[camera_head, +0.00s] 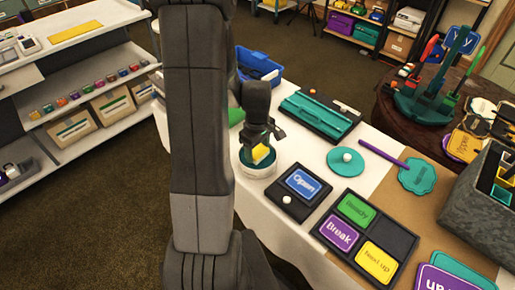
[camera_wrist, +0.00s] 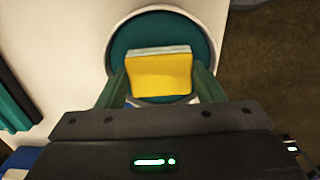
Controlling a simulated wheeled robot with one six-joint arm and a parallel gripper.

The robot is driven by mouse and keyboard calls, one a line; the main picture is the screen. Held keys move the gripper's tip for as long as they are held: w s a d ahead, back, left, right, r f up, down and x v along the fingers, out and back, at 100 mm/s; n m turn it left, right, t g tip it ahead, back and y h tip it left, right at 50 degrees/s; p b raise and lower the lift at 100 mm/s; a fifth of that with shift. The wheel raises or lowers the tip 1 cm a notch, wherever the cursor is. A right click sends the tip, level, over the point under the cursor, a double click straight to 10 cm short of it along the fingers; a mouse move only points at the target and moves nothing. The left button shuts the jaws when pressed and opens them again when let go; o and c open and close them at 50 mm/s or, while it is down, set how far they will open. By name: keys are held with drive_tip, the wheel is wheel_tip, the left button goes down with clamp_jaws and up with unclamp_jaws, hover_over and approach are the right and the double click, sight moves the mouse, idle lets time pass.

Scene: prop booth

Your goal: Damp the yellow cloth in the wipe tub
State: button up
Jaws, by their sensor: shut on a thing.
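The yellow cloth (camera_wrist: 160,78) is a small folded block with a pale edge. My gripper (camera_head: 262,146) is shut on it, one finger on each side, as the wrist view also shows (camera_wrist: 161,84). The cloth (camera_head: 261,154) is over the wipe tub (camera_head: 258,171), a round white tub with a teal inside. In the wrist view the tub's rim (camera_wrist: 113,40) surrounds the cloth. I cannot tell whether the cloth touches the teal surface. My gripper hides part of the tub's near side.
A black tray with a blue "Open" card (camera_head: 303,183) stands right beside the tub. A teal case (camera_head: 318,115), a teal disc with a white knob (camera_head: 345,160) and a blue bin (camera_head: 258,66) are nearby. A card tray (camera_head: 366,236) lies at the front.

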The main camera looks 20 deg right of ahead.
sight(258, 150)
drive_tip(key=shift+f, duration=0.1)
drive_tip(key=shift+r+p, duration=2.55)
drive_tip(key=shift+r, duration=1.05)
drive_tip(key=shift+f, duration=0.1)
